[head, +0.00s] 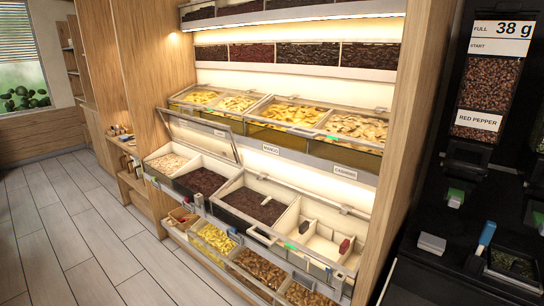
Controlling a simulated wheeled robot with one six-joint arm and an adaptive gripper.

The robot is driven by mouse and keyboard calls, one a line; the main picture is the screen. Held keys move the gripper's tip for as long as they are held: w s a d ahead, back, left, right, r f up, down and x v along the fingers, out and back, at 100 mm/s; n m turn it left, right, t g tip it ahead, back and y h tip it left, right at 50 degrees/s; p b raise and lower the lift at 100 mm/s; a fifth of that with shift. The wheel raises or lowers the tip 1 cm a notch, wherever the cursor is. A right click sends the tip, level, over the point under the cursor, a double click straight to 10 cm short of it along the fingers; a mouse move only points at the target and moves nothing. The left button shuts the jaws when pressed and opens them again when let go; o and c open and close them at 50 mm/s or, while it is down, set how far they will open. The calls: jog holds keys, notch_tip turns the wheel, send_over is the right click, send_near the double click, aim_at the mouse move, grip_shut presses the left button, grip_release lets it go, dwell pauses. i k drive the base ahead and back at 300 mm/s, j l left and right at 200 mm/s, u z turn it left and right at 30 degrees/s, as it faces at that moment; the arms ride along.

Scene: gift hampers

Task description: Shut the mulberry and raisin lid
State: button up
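One clear lid (190,130) with a light frame stands raised and tilted over a bin at the left of the middle shelf. Under it are a compartment of pale dried fruit (166,162) and a compartment of dark dried fruit (200,181), which look like mulberries and raisins. No label naming them can be read. My gripper is not in view, and nothing is seen touching the lid.
To the right is a bin with dark fruit (253,206) and pale, mostly empty compartments (322,238). Closed-looking bins of yellow fruit (293,114) sit above, more bins below. A black counter with a red pepper dispenser (485,90) stands right. The tiled floor (75,235) is clear.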

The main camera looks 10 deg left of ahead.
aim_at(223, 127)
jog(key=i+j+u, duration=0.25)
jog(key=i+u, duration=0.65)
jog(key=i+l+u, duration=0.15)
jog(key=i+u, duration=0.6)
jog(key=i, duration=1.65)
jog(key=i+j+z, duration=0.35)
jog(key=i+j, duration=0.55)
